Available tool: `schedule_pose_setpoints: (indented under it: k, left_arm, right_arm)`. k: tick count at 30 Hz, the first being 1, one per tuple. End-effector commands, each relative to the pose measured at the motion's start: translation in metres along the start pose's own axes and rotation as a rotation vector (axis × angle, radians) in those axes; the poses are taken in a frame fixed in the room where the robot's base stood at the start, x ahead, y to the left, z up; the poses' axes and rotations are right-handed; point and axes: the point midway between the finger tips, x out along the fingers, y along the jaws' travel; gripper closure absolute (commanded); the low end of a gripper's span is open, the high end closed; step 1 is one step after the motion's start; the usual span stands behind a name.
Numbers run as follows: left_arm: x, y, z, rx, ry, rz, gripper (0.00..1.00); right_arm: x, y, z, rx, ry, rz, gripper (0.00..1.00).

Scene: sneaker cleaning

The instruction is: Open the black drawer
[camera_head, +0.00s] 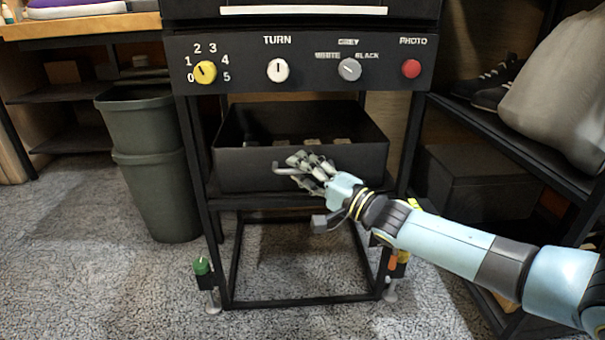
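The black drawer (240,168) sits below the control panel in the black stand. It is pulled out, and its open top shows a dark inside with a few small items that I cannot make out. A grey bar handle (283,168) is on its front. My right gripper (298,168) is at the handle, with its fingers in front of and around the handle's right part. The fingers hide that part, so I cannot tell whether they are closed on it. My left gripper is not in view.
The control panel (310,85) with knobs and a red button is above the drawer. Grey bins (165,195) stand at the left. A black shelf with shoes (490,80) and a grey bag (560,95) is at the right. The carpet (110,285) at the front left is clear.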

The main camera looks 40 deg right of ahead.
Motion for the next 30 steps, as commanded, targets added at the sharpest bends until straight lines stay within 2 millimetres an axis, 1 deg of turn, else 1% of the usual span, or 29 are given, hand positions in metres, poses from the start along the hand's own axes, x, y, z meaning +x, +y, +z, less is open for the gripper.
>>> schedule_pose_setpoints:
  k: [6, 7, 12, 15, 30]
  left_arm:
    - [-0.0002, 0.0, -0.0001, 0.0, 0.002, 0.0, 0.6]
    - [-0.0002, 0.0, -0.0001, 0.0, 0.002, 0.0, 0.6]
    - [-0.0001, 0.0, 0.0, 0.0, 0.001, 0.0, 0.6]
    - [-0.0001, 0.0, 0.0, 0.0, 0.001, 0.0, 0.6]
    - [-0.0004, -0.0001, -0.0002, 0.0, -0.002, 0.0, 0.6]
  right_arm:
    - [0.0004, -0.0003, 0.0001, 0.0, 0.0, 0.0, 0.66]
    - [0.0004, -0.0003, 0.0001, 0.0, 0.0, 0.0, 0.67]
    - [0.0002, -0.0001, 0.0001, 0.0, 0.0, 0.0, 0.89]
    - [0.0001, 0.0001, 0.0001, 0.0, 0.0, 0.001, 1.0]
    - [-0.0017, 0.0014, 0.001, -0.002, 0.001, 0.005, 1.0]
